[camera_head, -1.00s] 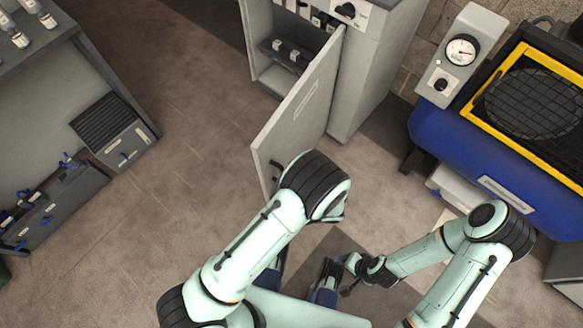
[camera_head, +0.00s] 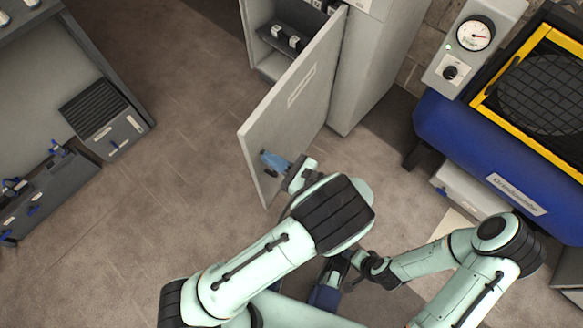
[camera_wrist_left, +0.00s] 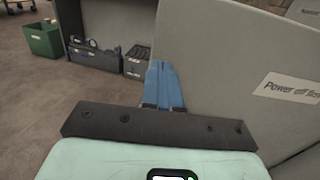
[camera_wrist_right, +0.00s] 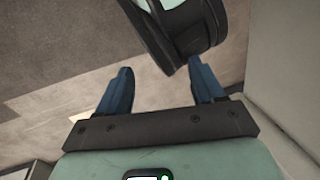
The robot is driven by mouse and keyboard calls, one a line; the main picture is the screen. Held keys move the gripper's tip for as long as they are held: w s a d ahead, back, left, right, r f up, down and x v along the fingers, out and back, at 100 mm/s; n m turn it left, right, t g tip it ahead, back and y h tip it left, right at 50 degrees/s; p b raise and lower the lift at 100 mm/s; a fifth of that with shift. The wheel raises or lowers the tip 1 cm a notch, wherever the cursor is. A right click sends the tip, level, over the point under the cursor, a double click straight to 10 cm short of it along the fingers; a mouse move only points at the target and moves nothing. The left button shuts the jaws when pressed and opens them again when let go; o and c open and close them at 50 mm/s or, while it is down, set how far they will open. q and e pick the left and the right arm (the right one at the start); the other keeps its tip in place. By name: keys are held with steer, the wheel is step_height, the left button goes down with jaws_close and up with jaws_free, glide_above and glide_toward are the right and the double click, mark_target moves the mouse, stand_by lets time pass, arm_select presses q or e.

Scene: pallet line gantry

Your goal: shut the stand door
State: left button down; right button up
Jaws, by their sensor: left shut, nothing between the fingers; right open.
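The stand door (camera_head: 295,100) is a grey panel standing wide open from the grey stand (camera_head: 365,70). Its free end points toward me in the head view. My left gripper (camera_head: 274,161) is shut and empty, its blue fingers at the outer face of the door near the free edge. In the left wrist view the shut fingers (camera_wrist_left: 163,84) lie beside the door panel (camera_wrist_left: 225,70), which carries a printed label; I cannot tell whether they touch it. The door handle is not visible now. My right gripper (camera_wrist_right: 160,92) is open and empty, low near my body.
A blue machine with a yellow frame (camera_head: 520,150) and a gauge stands at the right. A grey shelf unit (camera_head: 85,60) with a dark toolbox (camera_head: 45,195) is at the left. The floor between shelf and door is clear. A green bin (camera_wrist_left: 42,40) shows in the left wrist view.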

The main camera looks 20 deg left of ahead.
mark_target(251, 148)
arm_select(q)
steer(key=shift+x, duration=1.8)
